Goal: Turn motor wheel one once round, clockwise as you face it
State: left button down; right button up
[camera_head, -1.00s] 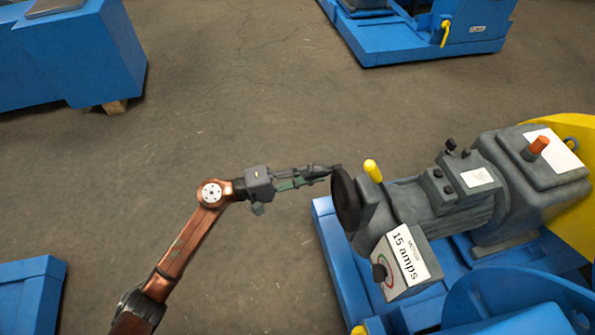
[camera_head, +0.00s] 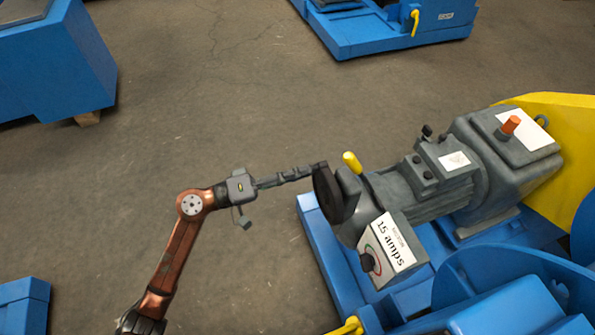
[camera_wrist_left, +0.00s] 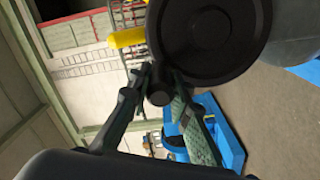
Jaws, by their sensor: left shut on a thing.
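The motor wheel (camera_head: 327,194) is a dark disc on the near end of the grey motor (camera_head: 430,190), seen almost edge-on in the head view. In the left wrist view the wheel (camera_wrist_left: 212,35) shows as a black dish with a raised rim, and a short dark handle knob (camera_wrist_left: 159,93) at its rim. My left gripper (camera_head: 312,170) reaches in from the left to the wheel's upper edge. In the wrist view its two fingers (camera_wrist_left: 158,88) are shut on the knob, one on each side. My right gripper is not in view.
A yellow lever (camera_head: 352,162) stands just behind the wheel. A box labelled 15 amps (camera_head: 397,243) with a dark knob sits below the motor. The motor rests on a blue base (camera_head: 318,255). Other blue machines (camera_head: 60,65) stand farther off, with open floor between.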

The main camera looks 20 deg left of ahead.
pick_arm(q)
jog(key=shift+d, duration=0.1)
jog(key=c, duration=2)
grip_release()
jog(key=shift+d, duration=0.1)
jog(key=shift+c, duration=0.2)
jog(key=shift+o, duration=1.4)
jog(key=shift+a, duration=0.2)
notch_tip(320, 180, up, 10)
jog(key=shift+r, duration=0.1)
jog(key=shift+c, duration=0.6)
